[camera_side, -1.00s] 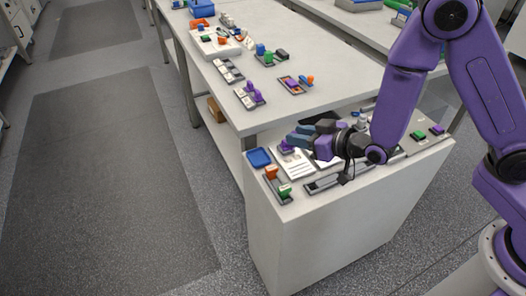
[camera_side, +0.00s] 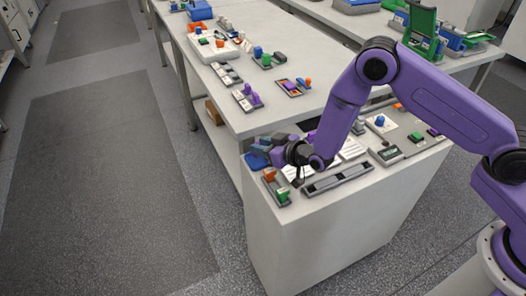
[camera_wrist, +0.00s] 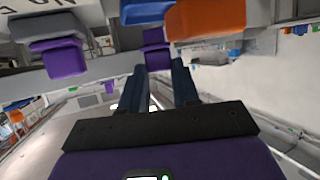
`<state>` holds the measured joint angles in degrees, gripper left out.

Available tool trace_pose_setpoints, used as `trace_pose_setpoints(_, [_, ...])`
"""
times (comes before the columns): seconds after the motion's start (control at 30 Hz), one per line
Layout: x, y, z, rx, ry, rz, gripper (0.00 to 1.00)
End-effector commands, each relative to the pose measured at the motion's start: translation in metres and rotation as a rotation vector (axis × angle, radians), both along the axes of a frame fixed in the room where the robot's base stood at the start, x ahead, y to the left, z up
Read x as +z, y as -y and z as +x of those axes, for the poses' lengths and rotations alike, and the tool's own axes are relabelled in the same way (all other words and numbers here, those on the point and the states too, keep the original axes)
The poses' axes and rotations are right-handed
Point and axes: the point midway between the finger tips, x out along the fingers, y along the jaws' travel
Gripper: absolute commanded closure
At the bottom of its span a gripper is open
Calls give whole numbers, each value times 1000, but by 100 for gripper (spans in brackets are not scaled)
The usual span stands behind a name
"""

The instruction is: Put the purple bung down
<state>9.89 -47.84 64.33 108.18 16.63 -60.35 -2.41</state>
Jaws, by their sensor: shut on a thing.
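An orange block (camera_side: 269,175) and a green block (camera_side: 282,193) stand in a holder just in front of the gripper. The orange block (camera_wrist: 205,18) also shows near the fingertips. A long grey rail (camera_side: 338,179) lies to the right. A higher table (camera_side: 330,75) stands behind.

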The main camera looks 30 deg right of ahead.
Motion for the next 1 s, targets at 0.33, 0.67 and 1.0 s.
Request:
trace_pose_setpoints(0.33, [-22,0,-1,0,0,1,98])
trace_pose_setpoints(0.67, [-25,0,-1,0,0,1,56])
trace_pose_setpoints(1.0, [-24,0,-1,0,0,0,44])
